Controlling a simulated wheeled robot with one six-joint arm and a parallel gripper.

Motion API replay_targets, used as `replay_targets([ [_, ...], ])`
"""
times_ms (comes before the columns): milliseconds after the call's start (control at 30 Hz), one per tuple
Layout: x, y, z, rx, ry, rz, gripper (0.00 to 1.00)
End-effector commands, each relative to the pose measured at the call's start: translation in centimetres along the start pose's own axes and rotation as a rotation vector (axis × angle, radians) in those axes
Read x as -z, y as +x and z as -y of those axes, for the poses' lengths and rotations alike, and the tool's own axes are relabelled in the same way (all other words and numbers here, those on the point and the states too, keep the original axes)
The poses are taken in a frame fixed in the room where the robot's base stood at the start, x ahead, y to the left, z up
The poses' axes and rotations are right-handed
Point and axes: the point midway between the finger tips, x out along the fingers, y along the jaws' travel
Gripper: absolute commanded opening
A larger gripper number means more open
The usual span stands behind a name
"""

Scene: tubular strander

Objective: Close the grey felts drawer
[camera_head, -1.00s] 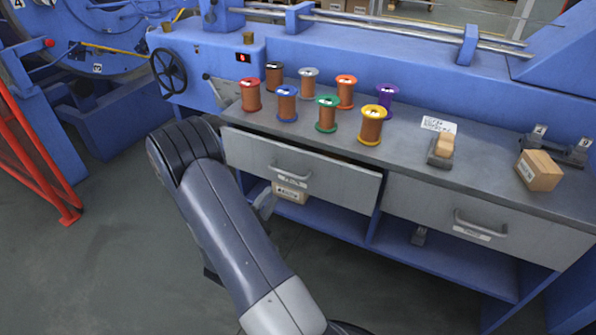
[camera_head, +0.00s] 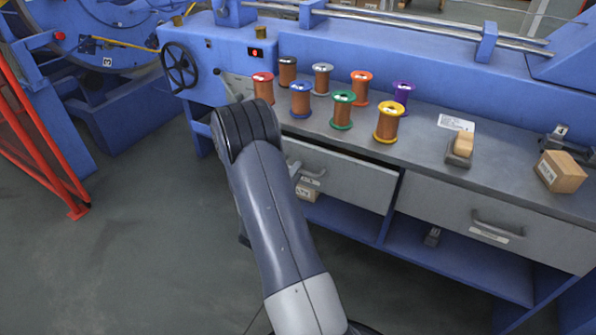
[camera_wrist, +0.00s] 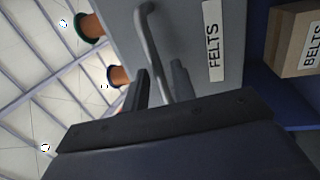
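The grey felts drawer (camera_head: 350,180) is in the left bay under the bench top. A thin dark gap along its top edge shows it standing slightly out. In the wrist view, its grey front (camera_wrist: 190,25) carries a FELTS label (camera_wrist: 213,40) and a bar handle (camera_wrist: 150,35). My gripper (camera_wrist: 160,75) is open at the handle, its two dark fingers apart with the bar appearing between them. I cannot tell whether they touch it. In the head view, my arm hides the drawer's left part and most of my gripper.
Several coloured spools (camera_head: 342,110) stand on the bench above the drawer. A second closed-looking drawer (camera_head: 490,215) is to the right. A cardboard box labelled BELTS (camera_wrist: 296,40) sits on the shelf below. A red barrier (camera_head: 40,150) stands left; the floor between is clear.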

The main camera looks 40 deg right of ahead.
Motion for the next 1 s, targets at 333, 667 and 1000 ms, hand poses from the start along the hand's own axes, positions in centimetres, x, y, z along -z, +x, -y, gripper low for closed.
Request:
replay_targets([
  [333,0.0,1.6,0.0,0.001,-0.001,0.000,0.25],
  [667,0.0,1.6,0.0,0.000,-0.001,0.000,0.09],
  [1000,0.0,1.6,0.0,0.001,-0.001,0.000,0.00],
])
